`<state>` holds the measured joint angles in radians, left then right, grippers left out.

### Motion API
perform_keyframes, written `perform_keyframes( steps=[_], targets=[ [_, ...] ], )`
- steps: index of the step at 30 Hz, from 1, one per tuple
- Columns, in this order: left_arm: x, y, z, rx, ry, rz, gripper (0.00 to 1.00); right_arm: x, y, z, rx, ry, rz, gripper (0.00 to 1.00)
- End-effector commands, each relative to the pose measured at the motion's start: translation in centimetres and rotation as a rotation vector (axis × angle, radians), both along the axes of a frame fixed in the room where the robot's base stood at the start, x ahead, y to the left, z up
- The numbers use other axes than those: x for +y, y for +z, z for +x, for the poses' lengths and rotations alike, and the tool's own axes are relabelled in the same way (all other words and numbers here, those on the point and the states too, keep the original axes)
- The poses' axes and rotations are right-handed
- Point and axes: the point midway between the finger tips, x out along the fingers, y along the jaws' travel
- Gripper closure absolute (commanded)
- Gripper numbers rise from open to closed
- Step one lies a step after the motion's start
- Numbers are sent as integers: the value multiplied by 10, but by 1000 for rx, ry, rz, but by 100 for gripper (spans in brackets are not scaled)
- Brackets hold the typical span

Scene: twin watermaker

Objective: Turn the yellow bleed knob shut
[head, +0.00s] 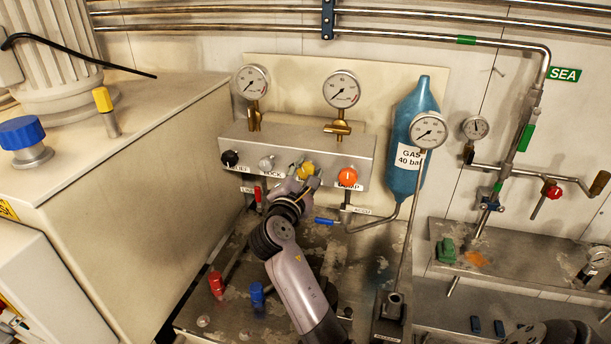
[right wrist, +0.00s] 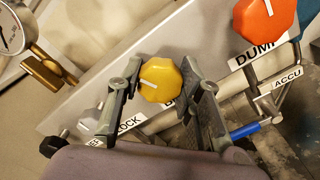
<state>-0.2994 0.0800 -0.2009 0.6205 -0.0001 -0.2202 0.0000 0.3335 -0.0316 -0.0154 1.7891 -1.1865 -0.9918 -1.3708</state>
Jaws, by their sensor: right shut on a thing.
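The yellow bleed knob (head: 306,170) is on the front of the grey manifold panel (head: 300,148), between a grey knob and the orange DUMP knob. In the right wrist view the knob (right wrist: 161,80) is faceted, with a short white mark pointing to the upper left. My right gripper (head: 298,187) reaches up to it from below. In the right wrist view the gripper (right wrist: 160,84) has one finger on each side of the knob and is shut on it. The label below the knob is mostly hidden by the fingers. My left gripper is not in view.
The orange DUMP knob (head: 348,177) is close on the right; the grey knob (head: 266,163) and black knob (head: 230,158) are on the left. A blue-handled valve (head: 327,221) and a red-handled one (head: 258,194) are below. A blue gas bottle (head: 408,130) stands right.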

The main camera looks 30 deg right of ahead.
Motion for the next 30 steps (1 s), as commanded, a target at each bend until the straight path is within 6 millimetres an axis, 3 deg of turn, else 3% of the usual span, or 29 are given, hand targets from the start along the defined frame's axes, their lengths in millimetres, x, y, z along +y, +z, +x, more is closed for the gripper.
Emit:
perform_keyframes(
  steps=[15, 30],
  targets=[
    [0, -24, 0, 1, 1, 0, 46, 0, -3, 0, -276, -1, 240, 95],
    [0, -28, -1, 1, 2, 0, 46, 0, -2, 0, -340, -1, 295, 95]
  ],
)
